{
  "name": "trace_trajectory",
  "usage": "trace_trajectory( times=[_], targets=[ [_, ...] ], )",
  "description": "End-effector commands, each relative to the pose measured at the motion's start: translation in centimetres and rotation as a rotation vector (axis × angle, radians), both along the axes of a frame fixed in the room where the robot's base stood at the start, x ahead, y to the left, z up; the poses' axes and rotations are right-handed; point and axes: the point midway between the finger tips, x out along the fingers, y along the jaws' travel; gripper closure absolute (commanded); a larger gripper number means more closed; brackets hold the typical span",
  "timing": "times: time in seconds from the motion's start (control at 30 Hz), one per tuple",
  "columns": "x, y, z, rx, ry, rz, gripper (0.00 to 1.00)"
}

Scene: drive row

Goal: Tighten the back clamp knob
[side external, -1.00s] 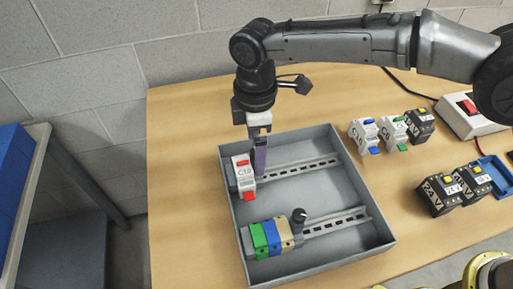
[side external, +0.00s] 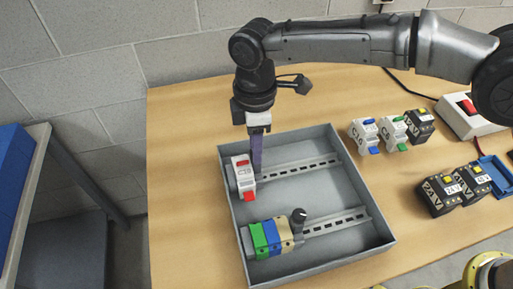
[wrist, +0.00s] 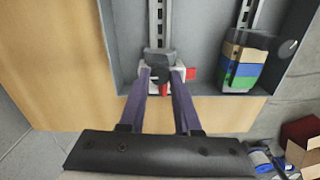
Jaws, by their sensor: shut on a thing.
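The back clamp knob (wrist: 160,60) is a dark grey round knob on the back rail, beside the white C10 breaker. My gripper (wrist: 161,78) has its two purple fingers on either side of the knob, shut on it, in the wrist view. In the side view my gripper (side external: 257,170) points straight down just right of the C10 breaker (side external: 243,175) and hides the knob. The breaker, with red parts, sits at the left end of the back rail (side external: 300,168).
The grey tray (side external: 370,195) has raised walls. Its front rail (side external: 340,222) carries green, blue and beige terminal blocks (side external: 268,237) and a second dark knob (side external: 298,215). Loose breakers (side external: 365,135), black modules (side external: 440,195) and a switch box (side external: 470,115) lie right of the tray.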

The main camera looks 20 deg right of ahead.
Motion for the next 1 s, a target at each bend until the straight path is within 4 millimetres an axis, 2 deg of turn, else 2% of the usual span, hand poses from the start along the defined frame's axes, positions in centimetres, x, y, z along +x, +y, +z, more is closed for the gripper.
trace_trajectory(
  times=[0.47,0.57,1.0],
  targets=[
    [-0.04,0.64,0.03,0.010,-0.004,-0.014,0.99],
    [-0.05,0.67,0.07,0.011,-0.004,-0.097,0.99],
    [-0.18,0.69,0.10,0.009,0.000,-0.656,1.00]
  ],
)
